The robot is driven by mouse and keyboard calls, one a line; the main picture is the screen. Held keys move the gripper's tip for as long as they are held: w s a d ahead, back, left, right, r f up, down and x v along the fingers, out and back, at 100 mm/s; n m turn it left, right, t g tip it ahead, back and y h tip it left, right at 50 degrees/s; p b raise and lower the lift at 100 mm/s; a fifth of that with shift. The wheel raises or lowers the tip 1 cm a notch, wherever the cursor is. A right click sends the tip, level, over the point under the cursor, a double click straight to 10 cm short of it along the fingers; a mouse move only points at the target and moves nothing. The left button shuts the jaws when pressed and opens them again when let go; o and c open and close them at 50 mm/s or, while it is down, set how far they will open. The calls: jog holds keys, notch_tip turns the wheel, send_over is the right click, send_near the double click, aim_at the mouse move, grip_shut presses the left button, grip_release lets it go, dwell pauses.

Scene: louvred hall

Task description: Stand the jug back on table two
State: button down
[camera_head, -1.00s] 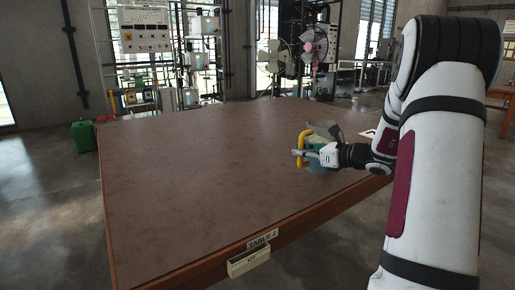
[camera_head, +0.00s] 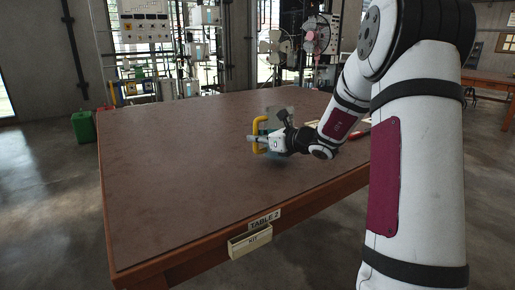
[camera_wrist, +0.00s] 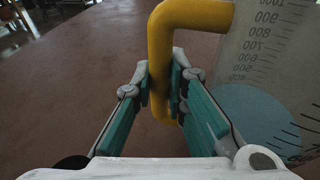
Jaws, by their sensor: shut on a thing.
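The jug (camera_head: 284,113) is clear, with printed measuring marks, a yellow handle (camera_head: 257,132) and a blue-tinted lower part. My gripper (camera_head: 262,140) is shut on the handle. In the wrist view the fingers (camera_wrist: 161,88) close on the yellow handle from both sides, and the jug's marked wall (camera_wrist: 265,65) stands to the right. The jug looks roughly upright over the brown top of table two (camera_head: 175,170), right of its middle. My gripper hides part of the jug, and I cannot tell whether its base touches the table.
The front edge bears a "TABLE 2" sign (camera_head: 264,221) and a pale kit box (camera_head: 250,241). Small items, one red (camera_head: 357,128), lie beyond my forearm. The table's left and middle are bare. A green can (camera_head: 83,126) stands on the floor at left; fans (camera_head: 274,45) stand behind.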

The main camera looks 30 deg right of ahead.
jog(key=shift+f+b, duration=0.3)
jog(key=shift+f, duration=0.8)
jog(key=shift+d, duration=0.1)
jog(key=shift+f, duration=0.15)
jog(key=c, duration=1.6)
grip_release()
jog(key=shift+f, duration=0.1)
